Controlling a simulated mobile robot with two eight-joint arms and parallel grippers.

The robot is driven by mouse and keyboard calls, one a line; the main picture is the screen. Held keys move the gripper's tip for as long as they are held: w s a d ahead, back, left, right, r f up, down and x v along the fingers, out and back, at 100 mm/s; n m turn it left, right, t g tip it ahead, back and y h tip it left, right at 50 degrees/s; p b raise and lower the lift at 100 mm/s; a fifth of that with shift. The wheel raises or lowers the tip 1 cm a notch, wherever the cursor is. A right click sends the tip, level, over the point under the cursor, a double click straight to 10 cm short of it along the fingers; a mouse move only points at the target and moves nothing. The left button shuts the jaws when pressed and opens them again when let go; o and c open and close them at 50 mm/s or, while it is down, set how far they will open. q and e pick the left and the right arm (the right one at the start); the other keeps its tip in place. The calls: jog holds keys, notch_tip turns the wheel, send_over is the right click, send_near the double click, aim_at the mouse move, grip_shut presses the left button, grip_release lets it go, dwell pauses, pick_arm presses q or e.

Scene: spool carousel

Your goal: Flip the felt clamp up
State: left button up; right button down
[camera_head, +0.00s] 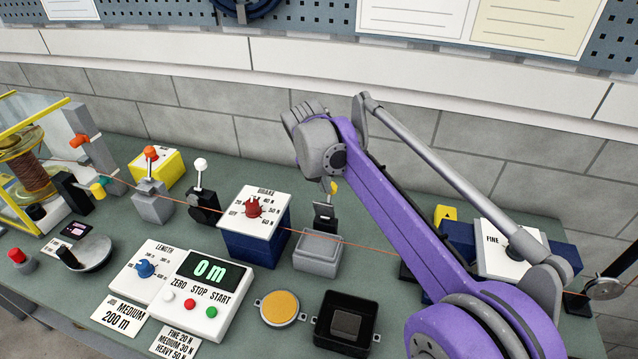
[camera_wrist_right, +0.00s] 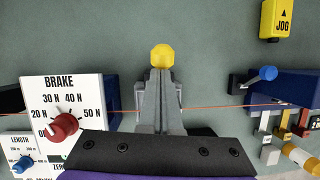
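My right gripper (camera_head: 327,184) points down just above the clamp, close beside the knob. In the right wrist view its grey fingers (camera_wrist_right: 160,80) lie side by side with only a thin seam between them, and the knob shows just past their tips. I see nothing clearly held. My arm and fingers hide part of the clamp. My left gripper is out of view.
An orange wire (camera_head: 290,231) runs across the bench past the clamp. The brake unit (camera_head: 254,213) stands close left, and the grey box (camera_head: 316,250) stands in front. A black tray (camera_head: 347,322) and a counter panel (camera_head: 206,297) lie nearer. A yellow jog button (camera_wrist_right: 276,18) is right.

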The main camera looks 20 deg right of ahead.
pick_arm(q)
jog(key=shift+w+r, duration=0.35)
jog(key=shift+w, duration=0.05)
pick_arm(e)
jog(key=shift+w+d+f, duration=0.2)
jog(key=shift+w+d, duration=0.5)
jog(key=shift+w, duration=0.15)
jog(key=shift+w+d+f, duration=0.15)
jog(key=shift+w, duration=0.1)
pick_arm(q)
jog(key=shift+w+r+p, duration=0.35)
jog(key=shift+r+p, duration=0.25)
pick_arm(e)
jog(key=v, duration=1.1)
jog(key=shift+w, duration=0.15)
jog(key=shift+d, duration=0.1)
